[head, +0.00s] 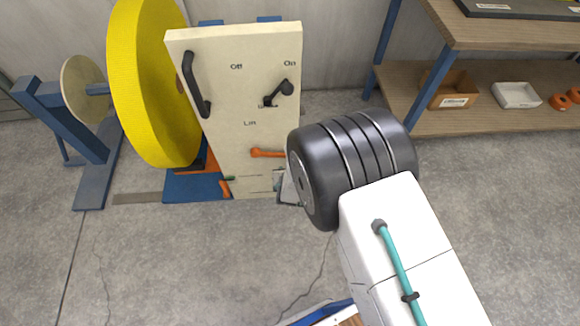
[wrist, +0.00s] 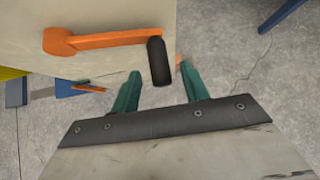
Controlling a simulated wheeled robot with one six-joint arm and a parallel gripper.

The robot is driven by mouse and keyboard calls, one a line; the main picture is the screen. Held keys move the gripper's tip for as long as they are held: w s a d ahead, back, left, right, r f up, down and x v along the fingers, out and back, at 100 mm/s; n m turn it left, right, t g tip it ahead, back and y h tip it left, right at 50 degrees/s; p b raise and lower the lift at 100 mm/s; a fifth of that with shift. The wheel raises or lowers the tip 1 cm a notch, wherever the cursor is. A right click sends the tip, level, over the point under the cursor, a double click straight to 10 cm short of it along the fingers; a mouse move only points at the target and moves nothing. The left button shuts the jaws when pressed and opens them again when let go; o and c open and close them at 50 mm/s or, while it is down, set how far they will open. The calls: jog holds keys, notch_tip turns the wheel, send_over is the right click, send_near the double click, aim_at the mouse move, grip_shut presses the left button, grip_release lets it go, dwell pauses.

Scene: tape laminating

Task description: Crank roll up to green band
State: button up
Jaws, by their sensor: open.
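The orange crank (head: 267,153) sits low on the front of the cream panel (head: 222,60) in the head view. In the wrist view the crank arm (wrist: 100,41) runs right from its hub and ends in a black grip (wrist: 158,60). My gripper (wrist: 160,76) is open, and the grip's near end lies between its green fingertips, with gaps showing on both sides. The big yellow roll (head: 150,80) stands upright left of the panel. A small green piece (head: 230,178) shows at the panel's lower left edge; I cannot tell whether it is the green band.
The panel has a black handle (head: 196,84) and a black lever (head: 279,92) near the "On" mark. A blue stand (head: 62,100) is at left. A wooden shelf (head: 500,75) with boxes is at back right. The concrete floor in front is mostly clear.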

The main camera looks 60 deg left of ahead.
jog(key=v, duration=0.3)
jog(key=shift+d+r, duration=0.3)
jog(key=shift+d, duration=0.05)
jog(key=shift+s, duration=0.1)
